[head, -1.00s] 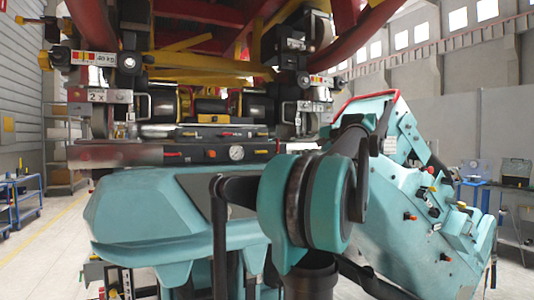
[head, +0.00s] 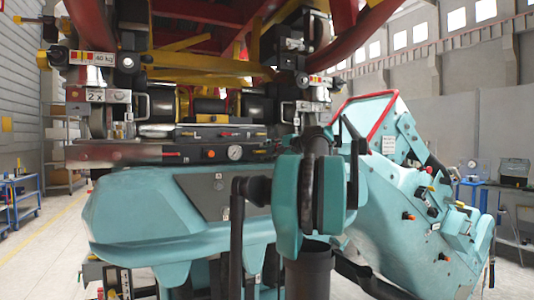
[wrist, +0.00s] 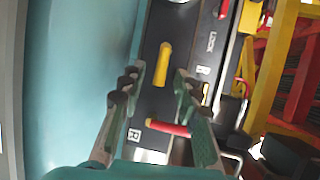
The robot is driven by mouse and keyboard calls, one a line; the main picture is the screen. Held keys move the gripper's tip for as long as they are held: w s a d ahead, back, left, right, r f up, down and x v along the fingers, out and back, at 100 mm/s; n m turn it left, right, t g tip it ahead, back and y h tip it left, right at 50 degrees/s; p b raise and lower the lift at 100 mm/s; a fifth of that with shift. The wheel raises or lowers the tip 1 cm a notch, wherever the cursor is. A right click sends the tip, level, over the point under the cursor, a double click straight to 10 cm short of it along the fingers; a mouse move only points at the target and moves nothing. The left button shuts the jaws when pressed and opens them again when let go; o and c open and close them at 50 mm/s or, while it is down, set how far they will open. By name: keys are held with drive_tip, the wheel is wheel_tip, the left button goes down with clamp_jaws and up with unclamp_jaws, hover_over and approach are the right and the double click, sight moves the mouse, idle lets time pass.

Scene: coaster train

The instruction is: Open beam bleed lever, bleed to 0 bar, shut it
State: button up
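My gripper (wrist: 159,78) is open in the wrist view, its two green fingers apart. A yellow lever (wrist: 163,63) on the dark beam panel (wrist: 157,100) lies between and beyond the fingertips; I see no grip on it. A red lever (wrist: 168,128) shows lower between the fingers. In the head view the beam panel carries a round white gauge (head: 235,152), too small to read; part of a white dial (wrist: 180,1) is cut off at the top of the wrist view. My gripper does not show in the head view. No label marks which lever is the bleed.
Red and yellow framework is overhead. Open floor (head: 45,250) lies at left.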

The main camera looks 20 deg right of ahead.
drive_tip(key=shift+c, duration=0.2)
clamp_jaws()
idle(0.3)
drive_tip(key=n, duration=0.1)
drive_tip(key=r+n+g+h, duration=0.1)
drive_tip(key=shift+a+r+n+h, duration=0.2)
drive_tip(key=shift+n+h, duration=0.1)
drive_tip(key=shift+n, duration=0.1)
drive_tip(key=n+h, duration=0.1)
drive_tip(key=a+r+n+h, duration=0.1)
drive_tip(key=n, duration=0.1)
drive_tip(key=shift+r+g, duration=0.15)
drive_tip(key=shift+g, duration=0.15)
drive_tip(key=a+n+h, duration=0.1)
drive_tip(key=n+h, duration=0.2)
drive_tip(key=shift+a+r+n, duration=0.3)
drive_tip(key=shift+a+r, duration=0.1)
drive_tip(key=shift+a+n+h, duration=0.35)
drive_tip(key=shift+n+h, duration=0.2)
drive_tip(key=shift+n, duration=0.15)
drive_tip(key=shift+a+n+h, duration=0.35)
drive_tip(key=shift+n+h, duration=0.2)
drive_tip(key=shift+n, duration=0.15)
